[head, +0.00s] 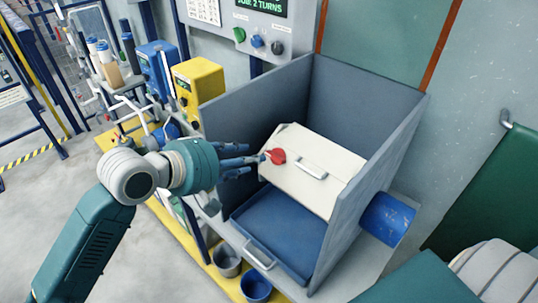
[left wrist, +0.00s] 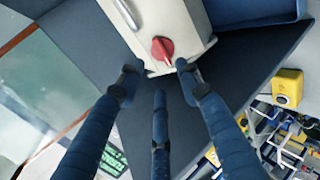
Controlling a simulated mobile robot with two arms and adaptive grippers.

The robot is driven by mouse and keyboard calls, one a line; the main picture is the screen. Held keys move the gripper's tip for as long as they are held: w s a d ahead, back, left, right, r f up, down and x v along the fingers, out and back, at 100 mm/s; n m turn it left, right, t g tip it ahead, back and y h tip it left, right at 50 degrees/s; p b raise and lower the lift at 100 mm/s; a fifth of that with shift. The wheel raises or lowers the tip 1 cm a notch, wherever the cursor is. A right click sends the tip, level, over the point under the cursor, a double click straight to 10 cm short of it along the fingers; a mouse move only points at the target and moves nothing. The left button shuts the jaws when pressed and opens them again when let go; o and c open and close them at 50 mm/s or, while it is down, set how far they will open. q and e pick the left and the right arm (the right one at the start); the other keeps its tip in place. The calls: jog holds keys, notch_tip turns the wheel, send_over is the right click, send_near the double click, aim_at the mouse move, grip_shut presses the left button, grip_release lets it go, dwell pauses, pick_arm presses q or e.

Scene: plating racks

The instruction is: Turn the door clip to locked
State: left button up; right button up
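The door clip is a red knob (head: 276,156) on the left part of a cream box (head: 305,188) inside a grey open-topped enclosure. A metal handle sits on the box's sloping face, right of the clip. The red clip (left wrist: 162,50) also shows in the left wrist view, near the end of the box. My left gripper (head: 256,162) is just left of the clip in the head view. In the left wrist view its three blue fingers (left wrist: 159,78) are spread below and beside the clip, with visible gaps and nothing held. My right gripper is out of view.
Grey enclosure walls (head: 378,135) rise behind and right of the box. A blue tray (head: 275,235) with a handle lies in front. Yellow (head: 197,82) and blue (head: 155,68) units stand left. Two cups (head: 228,262) sit below the front edge.

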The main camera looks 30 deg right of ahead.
aim_at(273, 155)
pick_arm(q)
jog(key=p+x, duration=0.1)
jog(key=x, duration=0.7)
jog(key=shift+w+d+f, duration=0.1)
jog(key=shift+d+f, duration=0.1)
jog(key=shift+d, duration=0.05)
jog(key=shift+w+d+f+p, duration=0.15)
jog(key=shift+d+f+p, duration=0.05)
jog(key=shift+d+p, duration=0.1)
jog(key=shift+c, duration=0.3)
grip_shut()
